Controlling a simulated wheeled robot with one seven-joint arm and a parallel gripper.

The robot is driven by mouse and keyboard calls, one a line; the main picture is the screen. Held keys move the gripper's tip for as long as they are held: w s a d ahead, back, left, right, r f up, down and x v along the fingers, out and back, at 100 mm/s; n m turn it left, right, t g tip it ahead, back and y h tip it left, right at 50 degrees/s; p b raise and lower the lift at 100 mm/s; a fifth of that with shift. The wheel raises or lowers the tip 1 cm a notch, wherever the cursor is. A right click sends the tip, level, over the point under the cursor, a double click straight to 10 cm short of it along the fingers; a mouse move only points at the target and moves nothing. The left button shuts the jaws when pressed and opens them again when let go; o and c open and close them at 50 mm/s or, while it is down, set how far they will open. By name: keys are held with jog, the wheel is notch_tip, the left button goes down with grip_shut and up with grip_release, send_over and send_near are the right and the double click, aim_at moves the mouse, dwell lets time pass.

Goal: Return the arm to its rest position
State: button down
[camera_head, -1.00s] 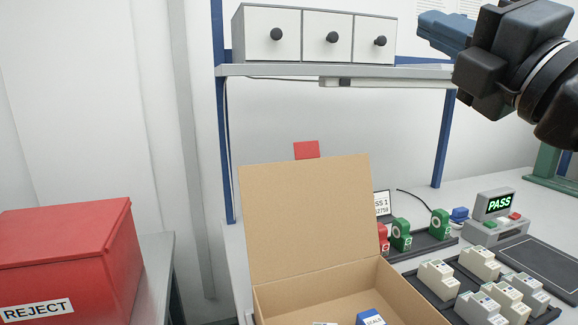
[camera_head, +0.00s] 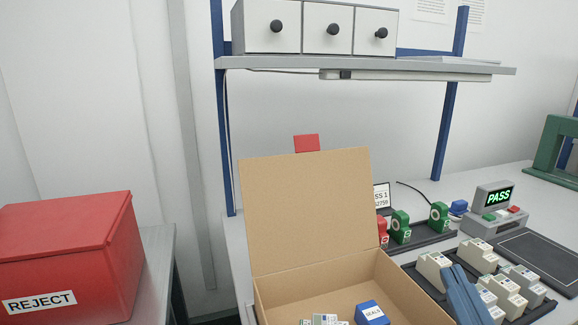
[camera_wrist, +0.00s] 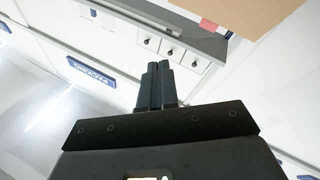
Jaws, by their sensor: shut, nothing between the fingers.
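My gripper (camera_head: 461,275) shows at the lower right of the head view as two blue-grey fingers pointing up, in front of the tray of meters. The rest of the arm is out of that view. In the wrist view the dark fingers of my gripper (camera_wrist: 158,70) lie together, shut and empty. Nothing touches the fingertips there. Drawers (camera_wrist: 172,50) and a shelf edge show beyond them.
An open cardboard box (camera_head: 305,210) holds several meters and a blue box (camera_head: 371,313). Several white meters (camera_head: 478,254) sit on a black tray. A tester (camera_head: 487,222) reads PASS. A red REJECT bin (camera_head: 65,245) stands left. A shelf (camera_head: 290,64) carries drawers.

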jog(key=s+f+m+g, duration=0.3)
jog(key=s+f+m, duration=0.1)
jog(key=s+f, duration=0.9)
jog(key=s+d+f+g, duration=0.1)
jog(key=s, duration=0.7)
jog(key=s+d+f+g, duration=0.1)
jog(key=s+d+g, duration=0.1)
jog(key=s, duration=0.6)
jog(key=shift+s+f+m, duration=0.25)
jog(key=shift+f+m, duration=0.05)
jog(key=shift+f, duration=0.05)
